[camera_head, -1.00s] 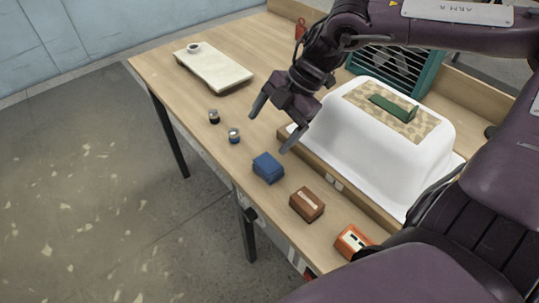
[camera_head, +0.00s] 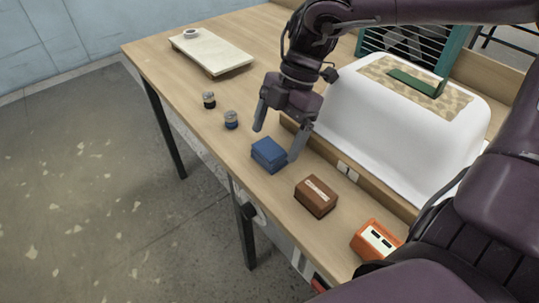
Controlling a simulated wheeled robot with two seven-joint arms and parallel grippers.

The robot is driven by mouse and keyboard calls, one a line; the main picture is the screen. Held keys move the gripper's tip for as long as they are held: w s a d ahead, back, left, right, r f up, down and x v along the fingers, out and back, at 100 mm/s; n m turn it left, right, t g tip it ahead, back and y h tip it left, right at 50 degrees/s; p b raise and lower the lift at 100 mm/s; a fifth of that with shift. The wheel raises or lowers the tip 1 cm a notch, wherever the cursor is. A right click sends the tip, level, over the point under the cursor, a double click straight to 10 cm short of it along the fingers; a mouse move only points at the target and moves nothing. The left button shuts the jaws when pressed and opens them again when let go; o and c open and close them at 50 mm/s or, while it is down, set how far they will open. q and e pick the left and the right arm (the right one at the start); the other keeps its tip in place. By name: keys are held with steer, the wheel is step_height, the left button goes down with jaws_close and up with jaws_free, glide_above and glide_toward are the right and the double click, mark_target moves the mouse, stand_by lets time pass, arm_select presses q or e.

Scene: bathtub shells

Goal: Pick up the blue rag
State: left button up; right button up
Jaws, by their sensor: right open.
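The blue rag (camera_head: 268,155) is a small folded block lying on the wooden table (camera_head: 185,85) near its front edge. My right gripper (camera_head: 277,145) is open and points down over the rag. One finger is up and left of the rag, and the other is close to its right side. I cannot tell whether that finger touches the rag. The jaws hold nothing. My left gripper is not in view.
A brown block (camera_head: 316,196) and an orange box (camera_head: 377,241) lie right of the rag. Two small jars (camera_head: 231,120) stand to its left. A white bathtub shell (camera_head: 400,120) stands behind on the table. A pale board (camera_head: 213,53) lies at the far left.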

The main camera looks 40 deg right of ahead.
mark_target(270, 148)
steer(key=x, duration=0.3)
steer(key=shift+a+f, duration=0.3)
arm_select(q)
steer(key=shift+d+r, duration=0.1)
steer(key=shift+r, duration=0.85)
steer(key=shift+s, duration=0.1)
arm_select(e)
steer(key=c, duration=1.1)
steer(key=shift+o, duration=0.2)
steer(key=shift+r, duration=0.15)
